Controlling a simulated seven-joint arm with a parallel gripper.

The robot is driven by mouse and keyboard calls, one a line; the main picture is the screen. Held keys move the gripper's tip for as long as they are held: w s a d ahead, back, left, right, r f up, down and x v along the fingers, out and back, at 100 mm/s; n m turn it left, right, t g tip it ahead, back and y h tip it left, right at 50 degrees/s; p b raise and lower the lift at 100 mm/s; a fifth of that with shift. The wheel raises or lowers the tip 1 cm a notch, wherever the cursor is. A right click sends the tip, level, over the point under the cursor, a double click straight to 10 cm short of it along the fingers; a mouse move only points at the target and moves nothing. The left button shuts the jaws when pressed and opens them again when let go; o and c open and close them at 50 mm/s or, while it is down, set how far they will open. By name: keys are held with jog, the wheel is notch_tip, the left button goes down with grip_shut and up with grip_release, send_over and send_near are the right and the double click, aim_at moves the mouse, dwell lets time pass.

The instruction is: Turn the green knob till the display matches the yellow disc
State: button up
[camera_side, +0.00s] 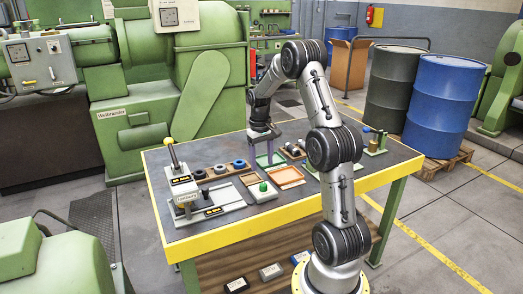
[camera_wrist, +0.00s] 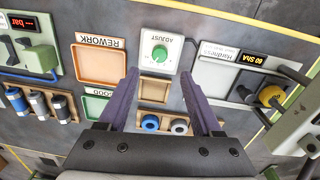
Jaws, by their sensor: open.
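The green knob (camera_wrist: 160,53) sits on a white plate marked ADJUST; in the side view it is a small green knob (camera_side: 263,187) near the table's front. My gripper (camera_wrist: 160,72) is open and empty, its two purple fingers spread to either side of the knob in the wrist picture. In the side view, my gripper (camera_side: 268,164) hangs behind the knob, apart from it. A display (camera_wrist: 247,57) on the Hardness plate reads "60 ShA" in yellow. A round yellow part (camera_wrist: 271,96) shows on the lever device; I cannot tell whether it is a disc.
An orange REWORK tray (camera_wrist: 98,63) and a green GOOD tray (camera_wrist: 94,107) lie beside the knob plate. A blue ring (camera_wrist: 150,123) and a grey ring (camera_wrist: 179,127) sit near the fingers. The lever press (camera_side: 184,187) stands at the table's left.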

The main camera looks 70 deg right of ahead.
jog(key=shift+a+r, duration=0.1)
jog(key=shift+r, duration=2.3)
